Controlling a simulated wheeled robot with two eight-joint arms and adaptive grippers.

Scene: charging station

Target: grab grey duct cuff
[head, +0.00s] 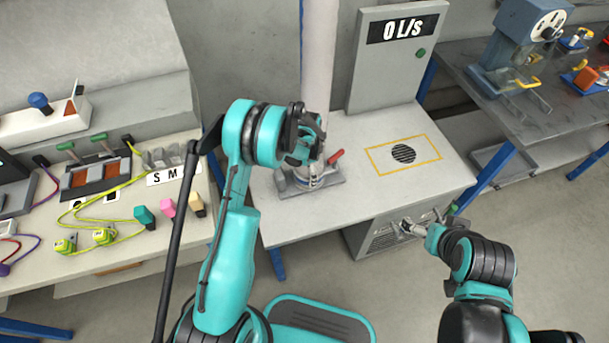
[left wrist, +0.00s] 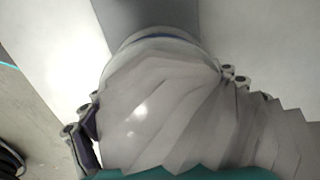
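A pale grey pleated duct (head: 317,60) comes down from above to a round base with a blue ring, on a flat plate on the white table. The cuff is at the duct's lower end, mostly hidden by my left gripper (head: 308,150). In the left wrist view the duct's grey pleated surface (left wrist: 150,110) fills the space between my spread fingers, with the blue ring beyond. The left finger looks close against its side; whether both fingers press on it I cannot tell. My right gripper (head: 418,226) is away from the duct, before the cabinet front, its opening unclear.
A red handle (head: 335,157) sticks up beside the duct base. A grey panel reading "0 L/s" (head: 400,55) stands behind a yellow-outlined vent (head: 403,153). The left bench (head: 120,245) holds cables and coloured plugs.

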